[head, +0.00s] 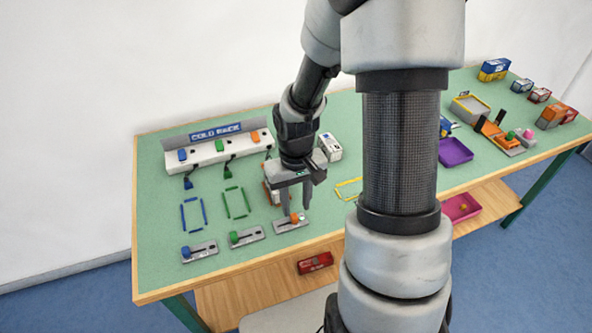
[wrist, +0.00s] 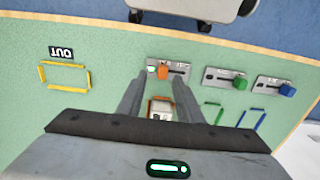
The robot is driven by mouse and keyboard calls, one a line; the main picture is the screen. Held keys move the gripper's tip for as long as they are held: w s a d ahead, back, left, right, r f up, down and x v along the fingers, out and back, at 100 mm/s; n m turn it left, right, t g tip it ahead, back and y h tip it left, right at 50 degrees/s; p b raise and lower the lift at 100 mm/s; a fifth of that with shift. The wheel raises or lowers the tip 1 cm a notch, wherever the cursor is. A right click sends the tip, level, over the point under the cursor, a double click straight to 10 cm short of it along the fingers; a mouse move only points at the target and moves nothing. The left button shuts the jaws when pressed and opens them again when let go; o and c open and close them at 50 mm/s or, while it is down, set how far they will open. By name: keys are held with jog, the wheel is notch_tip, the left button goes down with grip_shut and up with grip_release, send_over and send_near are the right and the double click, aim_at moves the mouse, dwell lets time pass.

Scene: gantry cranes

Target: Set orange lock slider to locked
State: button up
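The orange lock slider has a grey plate (head: 290,224) with an orange knob (head: 294,217), near the table's front edge. In the wrist view its orange knob (wrist: 163,72) sits near the left end of the slot in the plate (wrist: 180,77). A small green spot shows just left of the knob. My gripper (head: 296,211) is open and points down over this slider. In the wrist view the knob appears between and just beyond the fingertips (wrist: 157,83). I cannot tell whether a finger touches it.
A green slider (head: 246,236) and a blue slider (head: 199,251) lie in a row left of it. A white box (wrist: 160,110) in an orange outline stands behind the slider. The cold rack (head: 208,152) is at the back. A yellow outline (wrist: 65,76) lies to one side.

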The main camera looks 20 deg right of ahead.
notch_tip(320, 180, up, 14)
jog(key=p, duration=0.2)
jog(key=shift+p, duration=0.3)
notch_tip(320, 180, up, 14)
jog(key=t+p, duration=0.2)
jog(key=p, duration=0.3)
send_over(296, 215)
jog(key=s+a, duration=0.2)
jog(key=s, duration=0.1)
jog(key=s+a+r+t+p, duration=0.2)
jog(key=s+r+p, duration=0.4)
jog(key=s+r, duration=0.3)
notch_tip(296, 215, up, 4)
jog(key=shift+s+a+r+t, duration=0.1)
jog(key=shift+s+a+t, duration=0.2)
jog(key=shift+t, duration=0.5)
jog(key=shift+w, duration=0.1)
